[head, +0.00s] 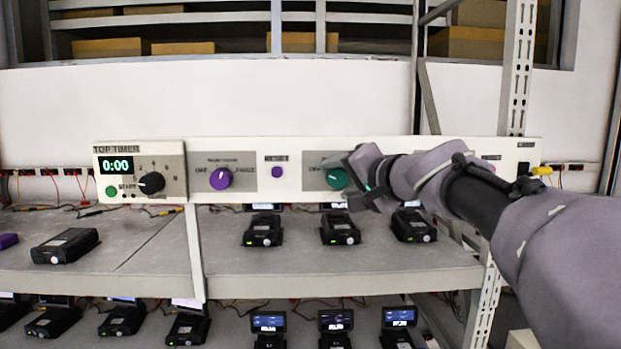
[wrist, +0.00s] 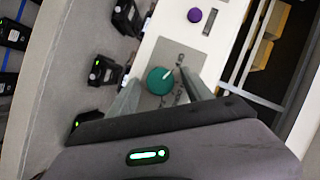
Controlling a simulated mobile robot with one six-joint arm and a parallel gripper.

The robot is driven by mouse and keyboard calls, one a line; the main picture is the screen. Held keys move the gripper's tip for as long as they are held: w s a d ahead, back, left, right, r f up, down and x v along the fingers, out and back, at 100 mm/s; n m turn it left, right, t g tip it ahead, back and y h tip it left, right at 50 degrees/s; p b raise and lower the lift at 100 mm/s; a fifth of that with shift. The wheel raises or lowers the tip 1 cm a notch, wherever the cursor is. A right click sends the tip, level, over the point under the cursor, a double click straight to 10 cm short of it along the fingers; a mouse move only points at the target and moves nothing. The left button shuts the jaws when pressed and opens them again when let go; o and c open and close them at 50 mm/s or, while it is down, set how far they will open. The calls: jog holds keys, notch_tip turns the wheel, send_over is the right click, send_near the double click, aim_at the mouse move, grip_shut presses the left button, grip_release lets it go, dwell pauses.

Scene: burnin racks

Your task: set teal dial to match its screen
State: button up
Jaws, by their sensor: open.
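The teal dial (head: 337,178) sits on a grey plate of the long white panel, partly covered by my gripper in the head view. The wrist view shows the whole teal dial (wrist: 160,80), with a white pointer mark towards its upper right and small dark lettering beside it. My gripper (wrist: 162,77) is open, with one finger on each side of the dial in that view. I cannot tell whether the fingers touch it. In the head view my gripper (head: 357,182) is right at the dial. I cannot tell which screen belongs to the dial.
A purple dial (head: 220,178) and a small purple knob (head: 277,172) are left of the teal dial. A timer box (head: 140,172) reading 0:00 stands further left. Black devices (head: 340,230) stand on the shelf below; small screens behind them are mostly hidden by the panel.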

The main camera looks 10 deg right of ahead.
jog(key=shift+s, duration=0.15)
jog(key=shift+c, duration=0.2)
jog(key=shift+d+r, duration=0.1)
jog(key=c, duration=0.4)
grip_shut()
jog(key=shift+b, duration=0.3)
